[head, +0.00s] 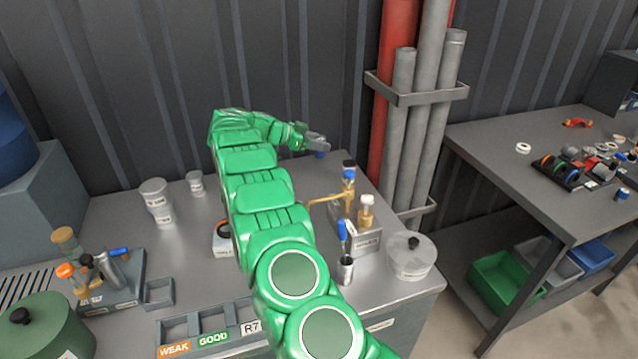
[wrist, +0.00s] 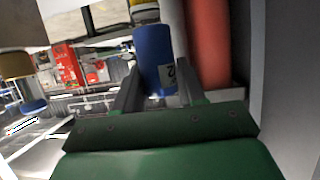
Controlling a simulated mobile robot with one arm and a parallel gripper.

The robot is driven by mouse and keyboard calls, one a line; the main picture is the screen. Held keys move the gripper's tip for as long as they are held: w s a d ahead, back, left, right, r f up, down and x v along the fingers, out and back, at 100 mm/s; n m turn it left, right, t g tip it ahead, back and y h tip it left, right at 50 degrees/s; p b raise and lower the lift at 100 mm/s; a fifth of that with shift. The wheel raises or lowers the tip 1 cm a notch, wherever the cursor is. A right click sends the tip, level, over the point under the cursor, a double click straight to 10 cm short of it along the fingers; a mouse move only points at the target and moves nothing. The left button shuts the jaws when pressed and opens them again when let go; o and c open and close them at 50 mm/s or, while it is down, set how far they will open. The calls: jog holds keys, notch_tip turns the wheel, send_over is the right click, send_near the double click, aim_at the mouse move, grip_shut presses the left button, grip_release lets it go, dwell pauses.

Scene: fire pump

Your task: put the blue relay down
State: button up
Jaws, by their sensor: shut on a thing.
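The blue relay (wrist: 153,48) is a small blue cylinder with a white label bearing a dark mark. In the wrist view it stands between the two fingers of my gripper (wrist: 157,88), which is shut on it. A tray with labelled compartments (head: 207,324) reading WEAK, GOOD and R7 lies at the bench's front, partly hidden by my arm.
The steel bench (head: 120,225) has white tubs (head: 155,192) at the back left. A brass-fitted stand (head: 352,225), a metal cup (head: 345,270) and a lidded clear tub (head: 411,256) stand right of my arm. Red and grey pipes (head: 402,130) rise behind. A second table (head: 500,155) is at right.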

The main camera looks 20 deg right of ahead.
notch_tip(320, 180, down, 10)
jog(key=shift+a+f, duration=0.1)
jog(key=shift+a, duration=0.05)
dwell(0.6)
jog(key=shift+s+f, duration=0.1)
jog(key=shift+f, duration=0.35)
